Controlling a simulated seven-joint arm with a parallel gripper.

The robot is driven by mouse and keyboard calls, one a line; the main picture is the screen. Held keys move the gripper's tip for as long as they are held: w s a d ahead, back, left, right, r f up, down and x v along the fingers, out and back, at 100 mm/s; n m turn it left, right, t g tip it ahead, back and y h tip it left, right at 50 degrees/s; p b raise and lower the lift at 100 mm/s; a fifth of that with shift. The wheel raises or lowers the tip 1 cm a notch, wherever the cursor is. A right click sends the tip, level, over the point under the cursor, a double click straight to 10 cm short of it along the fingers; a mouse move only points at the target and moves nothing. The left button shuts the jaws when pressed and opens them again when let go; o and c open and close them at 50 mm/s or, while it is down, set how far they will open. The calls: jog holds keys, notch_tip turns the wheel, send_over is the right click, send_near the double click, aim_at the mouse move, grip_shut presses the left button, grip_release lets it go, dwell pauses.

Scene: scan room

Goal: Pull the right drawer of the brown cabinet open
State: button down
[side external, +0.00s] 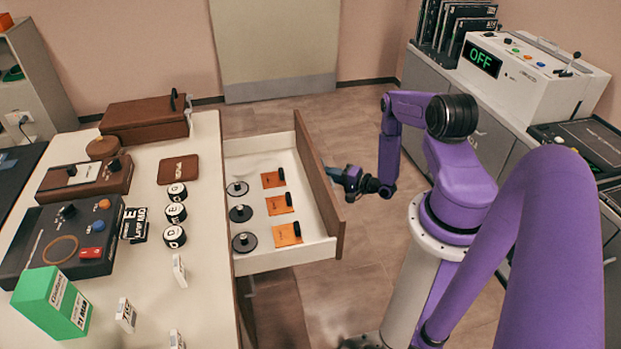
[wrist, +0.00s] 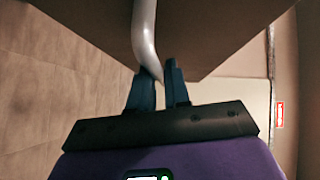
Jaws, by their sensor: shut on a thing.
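The brown cabinet (side external: 243,308) has a pale top, and its right drawer (side external: 318,185) stands pulled well out toward my arm. The drawer has a brown front and a white inside. It holds several black round pieces (side external: 241,213) and orange cards (side external: 280,205). My gripper (side external: 342,177) is at the outer face of the drawer front. In the wrist view my gripper (wrist: 160,82) is shut on a pale curved handle (wrist: 145,35), one finger on each side. The handle runs up along the brown drawer front (wrist: 220,30). The handle is hidden in the side external view.
The cabinet top bears a brown box (side external: 145,120), a green box (side external: 52,302), dark control units and several small round pieces. A grey console (side external: 510,80) with an "OFF" display stands behind my arm at the right. Floor (side external: 345,275) is clear between drawer and arm base.

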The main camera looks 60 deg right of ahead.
jog(key=shift+s+d, duration=1.75)
jog(key=c, duration=1.2)
grip_release()
jog(key=shift+o, duration=0.2)
jog(key=s+r, duration=0.2)
jog(key=s, duration=1.5)
jog(key=shift+r, duration=0.25)
